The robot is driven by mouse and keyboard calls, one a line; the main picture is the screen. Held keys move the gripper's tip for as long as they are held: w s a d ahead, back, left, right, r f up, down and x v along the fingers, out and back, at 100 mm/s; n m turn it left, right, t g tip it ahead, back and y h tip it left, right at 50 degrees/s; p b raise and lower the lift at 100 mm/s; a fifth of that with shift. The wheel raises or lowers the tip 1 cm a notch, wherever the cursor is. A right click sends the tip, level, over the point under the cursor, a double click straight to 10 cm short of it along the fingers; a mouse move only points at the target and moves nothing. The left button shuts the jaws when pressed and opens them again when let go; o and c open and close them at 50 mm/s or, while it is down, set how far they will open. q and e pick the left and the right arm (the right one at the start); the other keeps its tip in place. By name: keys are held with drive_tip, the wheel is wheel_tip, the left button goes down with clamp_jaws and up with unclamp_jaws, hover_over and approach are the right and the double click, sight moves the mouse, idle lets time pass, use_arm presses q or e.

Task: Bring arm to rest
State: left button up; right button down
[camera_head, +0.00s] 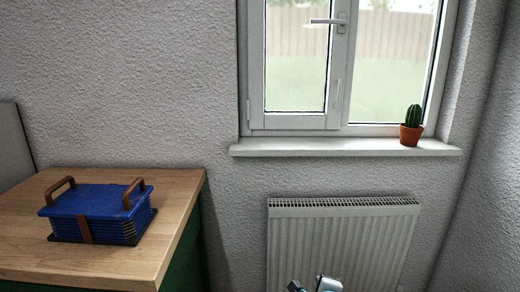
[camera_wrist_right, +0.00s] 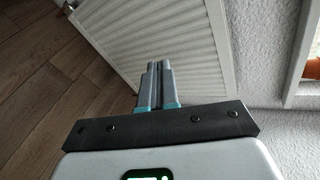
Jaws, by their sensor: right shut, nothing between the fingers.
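My right gripper (camera_wrist_right: 159,68) shows in the right wrist view. Its two grey fingers lie side by side, shut, with nothing between them. Beyond the fingertips is the white radiator (camera_wrist_right: 125,30), and no contact is visible. In the head view a small grey and white piece of my arm (camera_head: 327,284) shows at the bottom edge, in front of the radiator's lower part; the rest of it is out of frame. My left gripper is in neither view.
A wooden-topped cabinet (camera_head: 185,190) on the left holds a blue box with brown handles (camera_head: 95,208). A potted cactus (camera_head: 411,128) stands on the white windowsill (camera_head: 320,147) above the radiator. Wooden floor (camera_wrist_right: 40,60) shows left of the radiator in the wrist view.

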drive_tip(key=s+d+f+n+g+b, duration=0.15)
drive_tip(key=s+f, duration=0.25)
drive_tip(key=f, duration=0.4)
drive_tip(key=s+d+f+n+g+b, duration=0.1)
drive_tip(key=s+f+n+g, duration=0.15)
drive_tip(key=f, duration=0.55)
drive_tip(key=s+a+f+n+g+y+b, duration=0.1)
drive_tip(key=s+a+f+n+g+y, duration=0.15)
drive_tip(key=s+f, duration=0.55)
drive_tip(key=s+a+f+n+g+y+b, duration=0.1)
drive_tip(key=s+f+n+g, duration=0.4)
drive_tip(key=s, duration=0.6)
drive_tip(key=s+a+n+y, duration=0.2)
drive_tip(key=s+a+n, duration=0.1)
drive_tip(key=s+n, duration=0.6)
wheel_tip(320, 180, up, 21)
drive_tip(key=p, duration=2.1)
drive_tip(key=shift+s+a+g, duration=0.2)
drive_tip(key=shift+s+g, duration=0.2)
drive_tip(key=shift+g, duration=0.05)
drive_tip(key=shift+m, duration=0.25)
